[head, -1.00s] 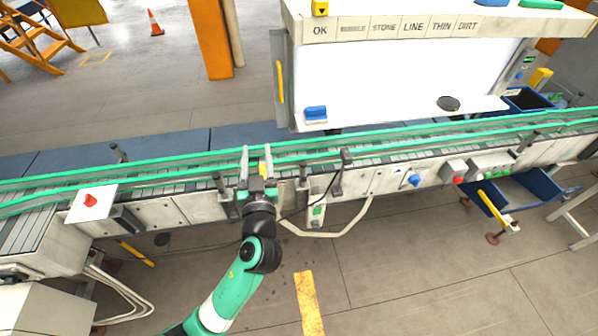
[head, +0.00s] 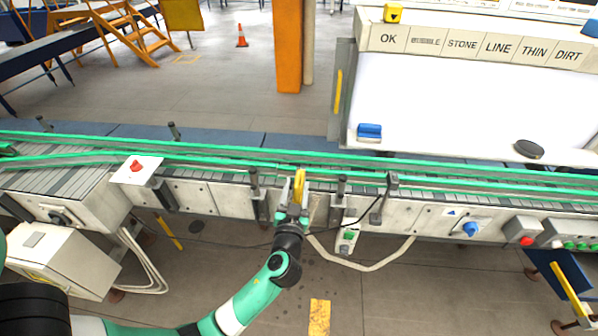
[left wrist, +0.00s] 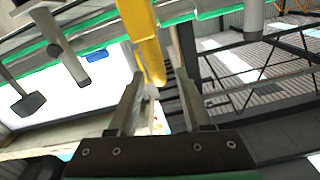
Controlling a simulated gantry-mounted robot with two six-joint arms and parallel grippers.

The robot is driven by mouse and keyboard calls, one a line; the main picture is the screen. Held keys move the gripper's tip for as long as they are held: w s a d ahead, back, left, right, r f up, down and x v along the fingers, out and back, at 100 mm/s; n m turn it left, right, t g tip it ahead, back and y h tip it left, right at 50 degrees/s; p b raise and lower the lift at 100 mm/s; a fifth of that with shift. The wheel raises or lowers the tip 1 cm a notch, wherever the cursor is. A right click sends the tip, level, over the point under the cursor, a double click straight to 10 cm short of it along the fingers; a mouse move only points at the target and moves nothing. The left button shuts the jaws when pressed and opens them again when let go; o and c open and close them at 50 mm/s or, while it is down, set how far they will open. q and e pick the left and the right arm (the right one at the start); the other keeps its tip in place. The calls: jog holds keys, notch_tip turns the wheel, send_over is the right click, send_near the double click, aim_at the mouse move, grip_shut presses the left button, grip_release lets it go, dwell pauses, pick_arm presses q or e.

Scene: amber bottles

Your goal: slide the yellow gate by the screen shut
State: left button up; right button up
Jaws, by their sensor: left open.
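The yellow gate (head: 299,183) shows as a short yellow bar at the near rail of the conveyor, just left of the screen's lower part. In the left wrist view the yellow bar (left wrist: 146,45) hangs down, its rounded end close to the gap between my fingertips. My left gripper (head: 295,203) is at the near side of the conveyor, right at the bar. Its fingers are open and stand apart in the left wrist view (left wrist: 159,86). I cannot tell whether they touch the bar. My right gripper is not in view.
The conveyor has green rails (head: 220,150) and dark posts (head: 254,183) on both sides of my gripper. The white screen (head: 440,110) stands behind it, with a blue block (head: 369,131) and a dark puck (head: 529,149) on its ledge. A red button (head: 136,166) is to the left.

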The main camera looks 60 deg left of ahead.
aim_at(298, 176)
pick_arm(q)
jog(key=x, duration=0.6)
jog(key=shift+w+a, duration=0.2)
jog(key=shift+a, duration=0.1)
jog(key=shift+c, duration=0.2)
grip_shut()
dwell(0.8)
